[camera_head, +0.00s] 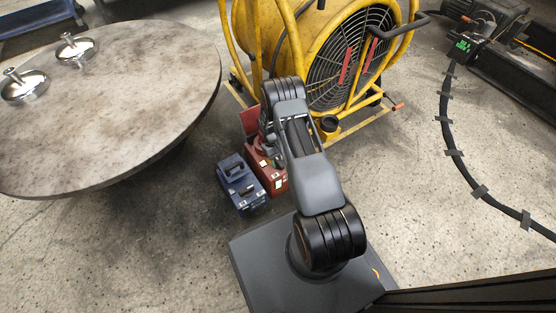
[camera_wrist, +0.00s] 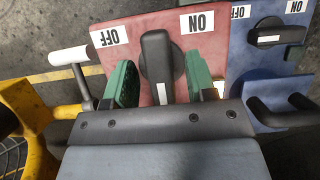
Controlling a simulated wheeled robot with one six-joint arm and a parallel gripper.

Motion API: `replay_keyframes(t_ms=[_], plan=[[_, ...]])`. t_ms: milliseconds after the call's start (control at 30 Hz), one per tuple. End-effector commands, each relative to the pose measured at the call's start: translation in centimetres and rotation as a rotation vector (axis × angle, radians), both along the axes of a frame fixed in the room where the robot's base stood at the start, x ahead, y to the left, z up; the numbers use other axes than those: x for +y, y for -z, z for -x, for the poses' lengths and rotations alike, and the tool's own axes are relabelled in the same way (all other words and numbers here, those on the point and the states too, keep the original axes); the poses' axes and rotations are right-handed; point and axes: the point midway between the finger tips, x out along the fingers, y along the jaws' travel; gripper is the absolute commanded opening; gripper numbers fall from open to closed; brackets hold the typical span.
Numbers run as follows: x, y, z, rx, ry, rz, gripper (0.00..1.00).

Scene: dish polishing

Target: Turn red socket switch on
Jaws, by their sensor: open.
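The red socket box (camera_head: 268,173) stands on the floor, partly behind my arm in the head view. In the wrist view its red panel (camera_wrist: 140,28) fills the upper middle, with an OFF label (camera_wrist: 109,37) at left and an ON label (camera_wrist: 197,22) at right, lettering upside down. Its black switch knob (camera_wrist: 157,58) points up and down in the picture, between the labels. My gripper (camera_wrist: 160,80) is open, with one green finger on each side of the knob. I cannot tell whether either finger touches it. The gripper is mostly hidden in the head view.
A blue socket box (camera_head: 240,187) stands just left of the red one; its panel and knob (camera_wrist: 277,36) show at right in the wrist view. A yellow fan (camera_head: 300,45) is close behind. A round table (camera_head: 120,100) is at left.

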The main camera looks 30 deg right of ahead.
Motion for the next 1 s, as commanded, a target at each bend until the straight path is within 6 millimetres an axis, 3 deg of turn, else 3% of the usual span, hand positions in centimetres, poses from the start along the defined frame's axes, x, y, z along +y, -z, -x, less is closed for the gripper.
replay_keyframes(t_ms=[167, 500, 700, 1000], plan=[[0.1, -1.6, -0.6, -0.004, 0.000, 0.000, 0.51], [0.4, -8.0, -3.2, -0.003, 0.000, 0.001, 0.51], [0.6, -10.9, -4.4, -0.002, -0.001, 0.000, 0.51], [0.7, -12.7, -5.2, 0.000, -0.001, 0.000, 0.51]])
